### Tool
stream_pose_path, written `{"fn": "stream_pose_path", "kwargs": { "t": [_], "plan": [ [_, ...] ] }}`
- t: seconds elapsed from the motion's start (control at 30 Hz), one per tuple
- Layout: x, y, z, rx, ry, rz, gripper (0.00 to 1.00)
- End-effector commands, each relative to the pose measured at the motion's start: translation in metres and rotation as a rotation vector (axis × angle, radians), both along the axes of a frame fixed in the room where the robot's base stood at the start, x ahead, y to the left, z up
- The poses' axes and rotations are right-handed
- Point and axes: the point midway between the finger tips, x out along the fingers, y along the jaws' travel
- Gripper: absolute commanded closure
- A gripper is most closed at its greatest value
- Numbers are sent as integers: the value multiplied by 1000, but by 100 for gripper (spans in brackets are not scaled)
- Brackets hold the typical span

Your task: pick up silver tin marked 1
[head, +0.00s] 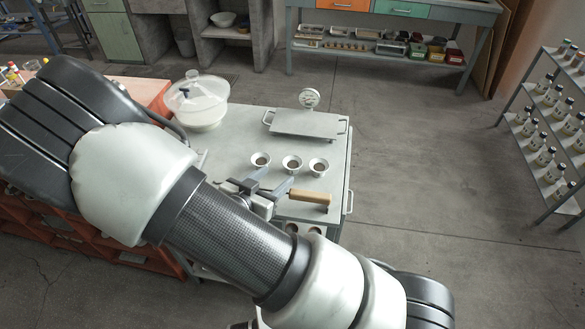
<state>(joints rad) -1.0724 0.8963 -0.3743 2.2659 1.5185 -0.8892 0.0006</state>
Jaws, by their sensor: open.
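Three small, round, pale cups or tins with dark brown contents stand in a row on the grey bench top: a left one (261,160), a middle one (292,164) and a right one (318,167). No number can be read on any of them, so I cannot tell which is marked 1. My gripper (273,181) is open just in front of the row, near the left and middle ones, with nothing seen between its fingers. My arm crosses the foreground and hides the front left of the bench.
A wooden handle (310,197) lies right of my gripper. Behind the row stand a flat metal plate (306,124) with side handles, a round gauge (309,97) and a domed clear vessel (197,101). Round items (313,230) sit at the front edge. A bottle rack (548,130) stands far right.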

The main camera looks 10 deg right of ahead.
Motion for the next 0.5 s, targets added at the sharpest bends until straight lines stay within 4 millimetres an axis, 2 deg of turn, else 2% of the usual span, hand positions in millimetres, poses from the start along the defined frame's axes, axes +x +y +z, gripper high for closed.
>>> {"fn": "stream_pose_path", "kwargs": {
  "t": [0.13, 0.37, 0.5],
  "plan": [
    [19, -16, -11, -1, 0, -2, 49],
    [31, -26, -16, 0, 0, 0, 49],
    [43, -40, -22, -1, 1, -3, 49]
  ]
}}
